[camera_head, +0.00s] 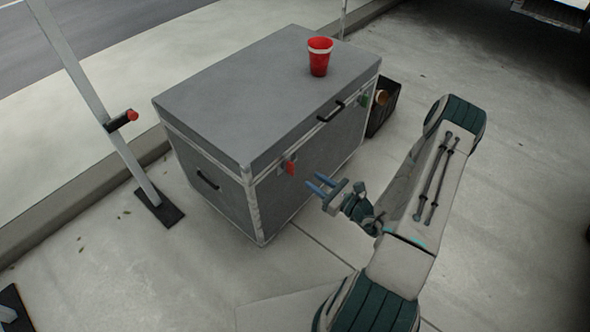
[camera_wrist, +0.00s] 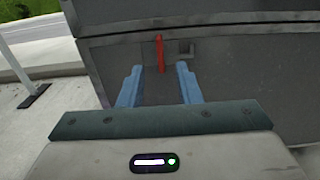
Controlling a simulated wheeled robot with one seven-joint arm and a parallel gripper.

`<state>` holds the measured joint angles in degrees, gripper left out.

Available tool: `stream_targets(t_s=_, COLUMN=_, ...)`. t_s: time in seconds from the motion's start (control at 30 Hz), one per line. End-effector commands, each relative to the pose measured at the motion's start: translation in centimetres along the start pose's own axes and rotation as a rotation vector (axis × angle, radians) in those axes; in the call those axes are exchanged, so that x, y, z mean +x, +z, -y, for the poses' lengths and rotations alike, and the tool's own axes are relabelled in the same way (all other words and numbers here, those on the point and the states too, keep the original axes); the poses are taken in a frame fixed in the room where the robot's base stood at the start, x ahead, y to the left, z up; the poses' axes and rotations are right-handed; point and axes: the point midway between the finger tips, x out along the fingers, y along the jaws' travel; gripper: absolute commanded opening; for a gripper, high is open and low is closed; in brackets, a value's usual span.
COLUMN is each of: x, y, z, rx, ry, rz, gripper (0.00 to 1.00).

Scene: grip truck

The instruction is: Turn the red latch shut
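The red latch (camera_head: 290,167) is on the front face of a grey case (camera_head: 225,95), just below the lid seam near the left corner. In the wrist view the red latch (camera_wrist: 160,53) stands upright, ahead of and between my fingers. A small grey plate is beside it on the right. My gripper (camera_head: 316,184) has blue fingers, and they are spread apart with nothing between them. It is a little in front of the case, near the latch. It also shows in the wrist view (camera_wrist: 159,80). The lid is down.
A red cup (camera_head: 319,57) stands on the lid. A green latch (camera_head: 364,100) and a black handle (camera_head: 331,111) are farther along the front. A dark bin (camera_head: 384,108) stands behind the case's right end. A grey pole (camera_head: 95,105) with a red knob stands at left.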

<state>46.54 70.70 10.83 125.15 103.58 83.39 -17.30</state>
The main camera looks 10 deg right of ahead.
Motion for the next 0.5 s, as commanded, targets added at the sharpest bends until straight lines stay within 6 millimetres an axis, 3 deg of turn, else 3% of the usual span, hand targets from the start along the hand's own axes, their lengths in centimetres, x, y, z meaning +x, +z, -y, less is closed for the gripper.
stream_targets(t_s=0.2, x=4.9, y=-0.1, z=-0.1, rx=-0.002, ry=0.005, rz=0.001, gripper=0.31)
stream_targets(t_s=0.5, x=8.6, y=-0.1, z=0.0, rx=-0.002, ry=0.003, rz=-0.001, gripper=0.31)
